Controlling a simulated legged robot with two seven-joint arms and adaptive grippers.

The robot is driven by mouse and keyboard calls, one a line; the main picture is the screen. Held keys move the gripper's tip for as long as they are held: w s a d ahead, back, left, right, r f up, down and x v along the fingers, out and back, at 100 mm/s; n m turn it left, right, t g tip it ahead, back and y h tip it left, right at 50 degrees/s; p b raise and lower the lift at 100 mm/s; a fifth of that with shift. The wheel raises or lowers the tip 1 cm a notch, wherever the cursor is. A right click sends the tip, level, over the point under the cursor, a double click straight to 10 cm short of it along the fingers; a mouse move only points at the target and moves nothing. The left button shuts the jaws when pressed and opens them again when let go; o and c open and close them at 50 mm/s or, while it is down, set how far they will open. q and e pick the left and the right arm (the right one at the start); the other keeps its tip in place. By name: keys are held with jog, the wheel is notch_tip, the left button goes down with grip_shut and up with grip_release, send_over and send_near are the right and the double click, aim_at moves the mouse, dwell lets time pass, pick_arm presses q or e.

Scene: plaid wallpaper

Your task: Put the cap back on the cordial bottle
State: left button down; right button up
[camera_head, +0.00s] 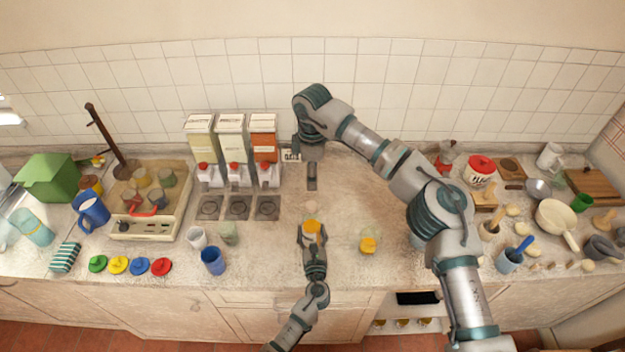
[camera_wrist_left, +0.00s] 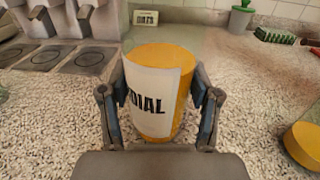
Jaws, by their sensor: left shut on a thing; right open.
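The cordial bottle (camera_wrist_left: 150,95) is an orange cylinder with a white label reading "DIAL" in the left wrist view. In the head view it is the small orange shape (camera_head: 312,227) near the counter's front. My left gripper (camera_head: 312,240) is shut on it, one finger on each side. In the wrist view its top looks flat and orange, with no neck or cap distinguishable. My right gripper (camera_head: 312,186) is open and points down behind the bottle, apart from it. Coloured discs, green (camera_head: 98,263), yellow (camera_head: 118,265), blue (camera_head: 140,266) and red (camera_head: 161,266), lie front left; I cannot tell whether any is the cap.
A blue cup (camera_head: 213,261) stands to the left. Dispensers (camera_head: 231,140) stand behind left.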

pick_arm(q)
jog(key=shift+c, duration=0.8)
grip_release()
jog(key=s, duration=0.8)
jog(key=s+d, duration=0.1)
jog(key=s, duration=0.2)
jog(key=shift+s+f, duration=0.1)
jog(key=shift+s, duration=0.3)
